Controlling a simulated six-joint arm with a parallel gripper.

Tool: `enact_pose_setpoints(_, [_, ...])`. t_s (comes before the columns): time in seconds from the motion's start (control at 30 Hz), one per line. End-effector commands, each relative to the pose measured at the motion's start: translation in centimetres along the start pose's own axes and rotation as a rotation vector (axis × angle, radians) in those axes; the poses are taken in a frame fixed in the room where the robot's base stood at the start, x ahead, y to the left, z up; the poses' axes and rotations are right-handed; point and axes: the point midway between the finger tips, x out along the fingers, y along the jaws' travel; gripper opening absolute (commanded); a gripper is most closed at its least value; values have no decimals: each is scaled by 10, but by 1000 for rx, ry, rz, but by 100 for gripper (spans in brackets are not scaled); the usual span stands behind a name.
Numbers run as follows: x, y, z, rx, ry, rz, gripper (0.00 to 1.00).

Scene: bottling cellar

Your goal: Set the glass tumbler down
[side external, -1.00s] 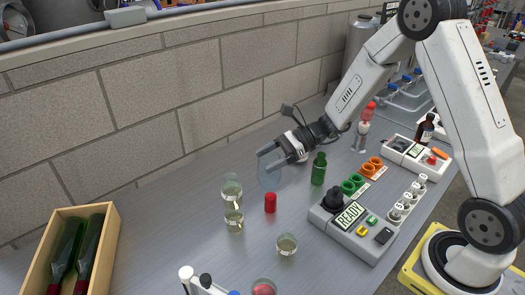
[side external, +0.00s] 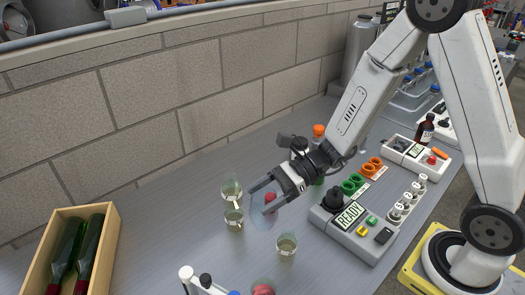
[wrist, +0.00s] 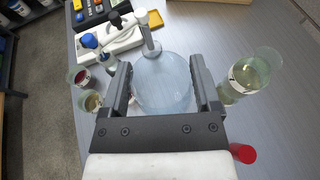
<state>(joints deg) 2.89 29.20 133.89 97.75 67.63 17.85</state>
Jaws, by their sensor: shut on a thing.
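The glass tumbler (side external: 262,217) is clear and pale blue. My gripper (side external: 261,198) is shut on it, with one finger on each side. In the wrist view the tumbler (wrist: 163,88) fills the space between the two fingers of my gripper (wrist: 160,80). The tumbler is over the grey bench (side external: 170,240), among the other glasses. I cannot tell whether its base touches the bench. A red cylinder (side external: 271,197) shows beside and partly through the tumbler in the side view; in the wrist view its red end (wrist: 243,153) shows at the lower right.
Two glasses with pale liquid (side external: 231,190) (side external: 233,219) stand left of the tumbler, and another (side external: 286,245) stands in front. A glass with red contents (side external: 263,288) is at the front edge. A READY device (side external: 350,217) stands right; a wooden bottle crate (side external: 110,235) stands far left.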

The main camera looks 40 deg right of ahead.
Motion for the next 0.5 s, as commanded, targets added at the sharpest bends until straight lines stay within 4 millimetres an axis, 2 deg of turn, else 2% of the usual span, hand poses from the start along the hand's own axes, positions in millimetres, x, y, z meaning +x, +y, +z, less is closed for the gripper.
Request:
enact_pose_setpoints(0.03, [5, 14, 2, -4, 1, 13, 16])
enact_pose_setpoints(0.2, [14, 50, 5, -14, 8, 37, 16])
enact_pose_setpoints(0.33, [16, 65, 6, -18, 14, 47, 16])
enact_pose_setpoints(0.5, [17, 72, 6, -20, 16, 51, 16])
